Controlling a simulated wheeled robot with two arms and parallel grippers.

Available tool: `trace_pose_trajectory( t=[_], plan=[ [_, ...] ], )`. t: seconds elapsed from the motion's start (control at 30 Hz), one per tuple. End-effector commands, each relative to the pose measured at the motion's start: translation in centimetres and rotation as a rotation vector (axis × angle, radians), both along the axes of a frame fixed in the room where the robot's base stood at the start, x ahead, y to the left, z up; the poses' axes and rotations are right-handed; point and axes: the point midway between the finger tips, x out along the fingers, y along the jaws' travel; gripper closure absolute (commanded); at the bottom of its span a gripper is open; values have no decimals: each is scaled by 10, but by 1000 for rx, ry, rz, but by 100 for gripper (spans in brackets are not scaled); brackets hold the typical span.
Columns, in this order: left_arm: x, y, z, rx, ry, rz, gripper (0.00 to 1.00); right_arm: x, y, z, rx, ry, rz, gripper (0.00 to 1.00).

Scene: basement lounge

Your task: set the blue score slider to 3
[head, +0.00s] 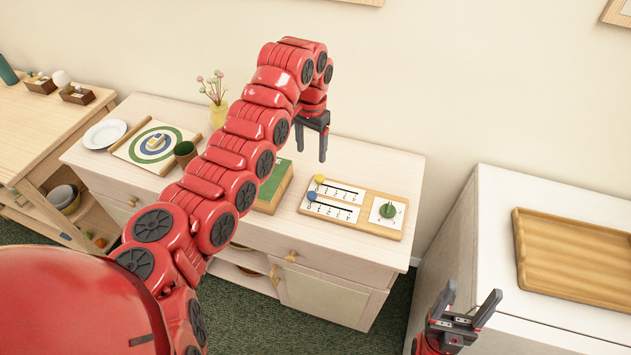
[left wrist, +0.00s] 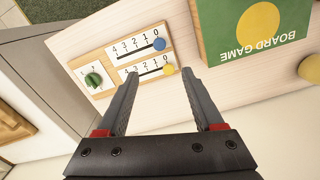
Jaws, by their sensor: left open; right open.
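The score board (head: 372,228) lies on the light cabinet top, with two numbered slider tracks and a green dial (head: 387,211). The blue score slider (head: 311,196) is on the nearer track at its left end. In the left wrist view the blue slider (left wrist: 159,44) stands at the 0 end of its scale. The yellow slider (head: 320,179) is at the 0 end of the other track, also visible in the left wrist view (left wrist: 168,69). My left gripper (head: 311,152) is open and empty, pointing down above the board's far left side. My right gripper (head: 472,296) is open and empty, low at the right.
A green board game box (head: 272,186) lies just left of the score board. A target mat (head: 133,151), a dark green cup (head: 185,153), a plate (head: 105,134) and a flower vase (head: 219,112) are further left. A wooden tray (head: 575,288) lies on the white cabinet at right.

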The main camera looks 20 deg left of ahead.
Motion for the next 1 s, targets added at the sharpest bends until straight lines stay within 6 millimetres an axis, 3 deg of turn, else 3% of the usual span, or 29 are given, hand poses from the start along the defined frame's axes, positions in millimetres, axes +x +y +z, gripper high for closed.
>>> trace_pose_trajectory(
  t=[0.3, 0.6, 0.7, 1.0],
  plan=[
    [0, -4, -53, -8, -2, -2, 31, 0, 0, 4, 0, 0, 0, 31],
    [1, -2, -117, -1, -6, -1, 31, 0, 0, -14, 0, 0, 0, 31],
    [-1, -1, -133, -3, 2, 0, 31, 0, 0, 3, 0, -1, 0, 31],
    [1, -1, -164, -3, -5, -1, 31, 0, 0, 9, 0, 0, 0, 31]
  ],
)
